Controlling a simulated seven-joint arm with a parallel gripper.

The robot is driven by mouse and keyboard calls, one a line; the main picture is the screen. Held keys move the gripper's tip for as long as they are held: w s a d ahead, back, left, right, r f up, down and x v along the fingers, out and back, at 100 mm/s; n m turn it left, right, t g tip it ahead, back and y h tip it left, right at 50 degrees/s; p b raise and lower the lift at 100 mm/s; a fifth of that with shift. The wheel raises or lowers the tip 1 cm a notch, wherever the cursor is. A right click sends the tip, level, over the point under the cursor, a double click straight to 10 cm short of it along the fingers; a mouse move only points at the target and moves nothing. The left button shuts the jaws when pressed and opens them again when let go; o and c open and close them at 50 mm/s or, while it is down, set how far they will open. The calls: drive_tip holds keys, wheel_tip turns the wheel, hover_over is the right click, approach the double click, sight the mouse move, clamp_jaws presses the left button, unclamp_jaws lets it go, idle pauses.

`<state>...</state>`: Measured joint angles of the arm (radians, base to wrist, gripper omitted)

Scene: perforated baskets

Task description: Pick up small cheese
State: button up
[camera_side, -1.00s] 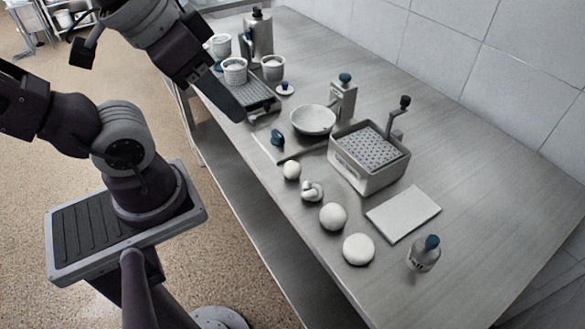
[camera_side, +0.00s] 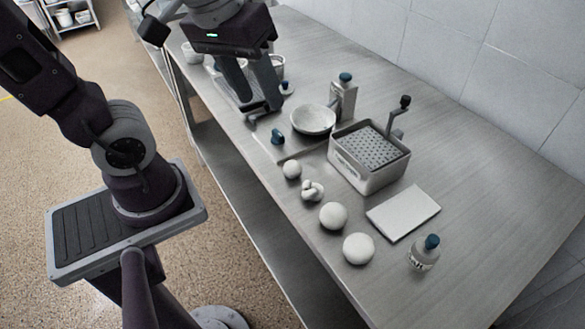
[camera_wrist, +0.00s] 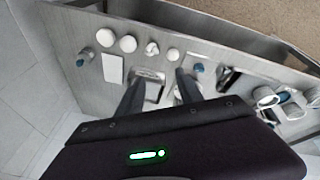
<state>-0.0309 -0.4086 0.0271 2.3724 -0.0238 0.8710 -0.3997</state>
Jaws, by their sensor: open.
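Several white cheeses lie in a row along the table's front edge. The smallest, a plain round ball (camera_side: 292,169), is at the far end of the row; it also shows in the wrist view (camera_wrist: 172,54). Next to it is a knotted white piece (camera_side: 312,190), then a medium ball (camera_side: 333,216) and a large ball (camera_side: 358,249). My gripper (camera_side: 260,102) is open and empty above the far part of the table, beyond the small ball and well apart from it. In the wrist view its two fingers (camera_wrist: 160,92) point toward the table.
A perforated basket (camera_side: 349,172) stands right of the cheeses, with a white slab (camera_side: 403,213) and a blue-capped bottle (camera_side: 424,253) nearer. The right side is clear.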

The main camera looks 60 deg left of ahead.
drive_tip(key=w+a+f+n+g, duration=0.2)
drive_tip(key=w+f+n+g, duration=0.1)
drive_tip(key=w+f+n, duration=0.45)
drive_tip(key=n+g, duration=0.1)
drive_tip(key=n, duration=0.3)
hover_over(294, 162)
drive_tip(key=d, duration=0.1)
wheel_tip(294, 162, down, 4)
drive_tip(key=f+n, duration=0.1)
drive_tip(key=f, duration=0.1)
drive_tip(key=w+a+f+n+g, duration=0.1)
drive_tip(key=f, duration=0.1)
drive_tip(key=f+n+g, duration=0.1)
drive_tip(key=f+n, duration=0.1)
drive_tip(key=shift+w+a+f, duration=0.2)
drive_tip(key=shift+f, duration=0.1)
drive_tip(key=x, duration=0.7)
drive_tip(key=shift+d, duration=0.2)
clamp_jaws()
